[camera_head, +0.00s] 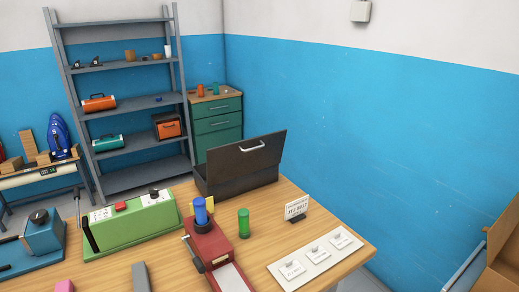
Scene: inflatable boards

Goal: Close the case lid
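The case is a dark box (247,183) at the back right of the wooden table. The inside of the case is largely hidden from this angle. My gripper and arm are not in view.
On the table (265,230) stand a green machine (130,225), a red device (208,245), a green cylinder (243,222), a small sign (297,208) and a white card plate (315,257). A grey shelf (125,100) and green drawers (218,125) stand behind. A cardboard box (505,250) is right.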

